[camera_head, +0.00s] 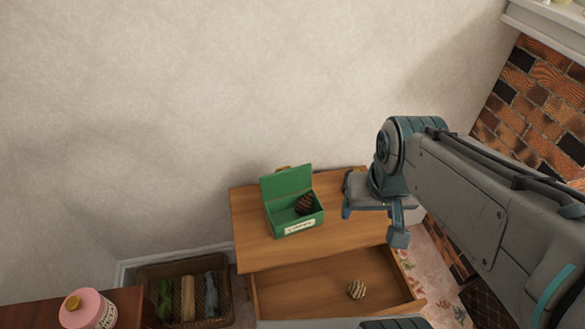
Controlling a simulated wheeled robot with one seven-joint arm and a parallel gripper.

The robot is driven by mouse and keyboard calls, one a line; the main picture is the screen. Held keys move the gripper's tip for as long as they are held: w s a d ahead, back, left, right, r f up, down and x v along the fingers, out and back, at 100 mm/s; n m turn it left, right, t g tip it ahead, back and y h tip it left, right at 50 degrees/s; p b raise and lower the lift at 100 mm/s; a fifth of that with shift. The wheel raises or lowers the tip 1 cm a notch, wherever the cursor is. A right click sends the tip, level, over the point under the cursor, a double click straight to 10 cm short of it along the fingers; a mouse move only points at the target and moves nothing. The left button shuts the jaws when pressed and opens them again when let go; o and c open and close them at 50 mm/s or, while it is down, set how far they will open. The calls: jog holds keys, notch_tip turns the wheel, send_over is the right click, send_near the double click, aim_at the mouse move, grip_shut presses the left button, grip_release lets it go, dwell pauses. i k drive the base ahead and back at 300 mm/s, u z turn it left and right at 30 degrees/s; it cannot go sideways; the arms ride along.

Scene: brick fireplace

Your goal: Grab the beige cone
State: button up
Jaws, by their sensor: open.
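A small beige cone (356,289) with darker bands lies in the open drawer (305,290) of a wooden cabinet, toward the drawer's right side. A dark brown cone (304,204) sits in an open green box (295,222) on the cabinet top. My gripper (373,225) is open over the right part of the cabinet top, with its fingers apart. It is above and a little right of the beige cone in the picture, and apart from it. I see nothing between the fingers.
A wicker basket (228,306) with several rolled items stands left of the cabinet. A pink jar (87,310) is on a dark surface (128,304) at lower left. A brick fireplace (530,105) is at right. The drawer around the beige cone looks clear.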

aim_at(357, 289)
jog(key=u, duration=1.75)
jog(key=k, duration=1.1)
jog(key=z, duration=1.9)
jog(key=i, duration=0.5)
jog(key=u, duration=0.1)
